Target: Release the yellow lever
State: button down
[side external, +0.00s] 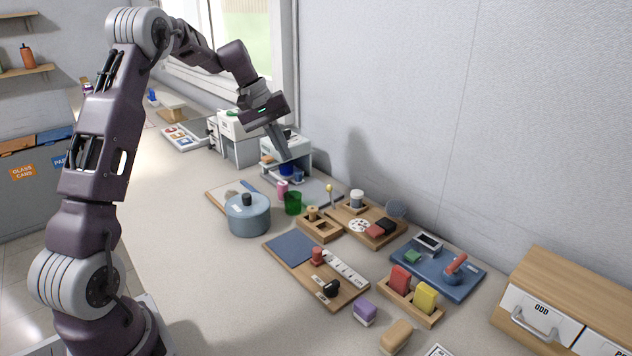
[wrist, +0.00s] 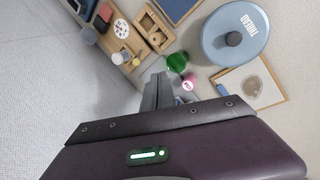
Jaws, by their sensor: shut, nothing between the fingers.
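A thin upright stalk with a yellow knob, which looks like the yellow lever (side external: 329,188), stands near the back wall, behind the green cup. In the wrist view a small yellow spot (wrist: 137,61), probably its knob, shows ahead and slightly left of the fingertips. My gripper (side external: 285,158) is shut and empty. It points down beside the grey-white machine at the back, left of the yellow knob and apart from it. Its fingers also show in the wrist view (wrist: 160,77). The lever's base is too small to make out clearly.
A green cup (side external: 293,203) and a pink cup (side external: 282,189) stand near the lever. A blue-grey lidded pot (side external: 248,218) is in front. A wooden board (side external: 347,221) with small items lies to the right. The counter at front left is clear.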

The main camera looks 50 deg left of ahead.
send_near(331, 198)
jog(key=s+a+f, duration=0.1)
jog(key=f, duration=0.1)
jog(key=s+a+f, duration=0.2)
jog(key=shift+a, duration=0.2)
jog(key=w, duration=0.1)
jog(key=w+d, duration=0.2)
jog(key=shift+w+d+f, duration=0.2)
jog(key=shift+w+f, duration=0.1)
jog(key=shift+w, duration=0.05)
jog(key=shift+d, duration=0.1)
jog(key=shift+d+r+y, duration=0.1)
jog(key=shift+d+y, duration=0.1)
jog(key=shift+y, duration=0.1)
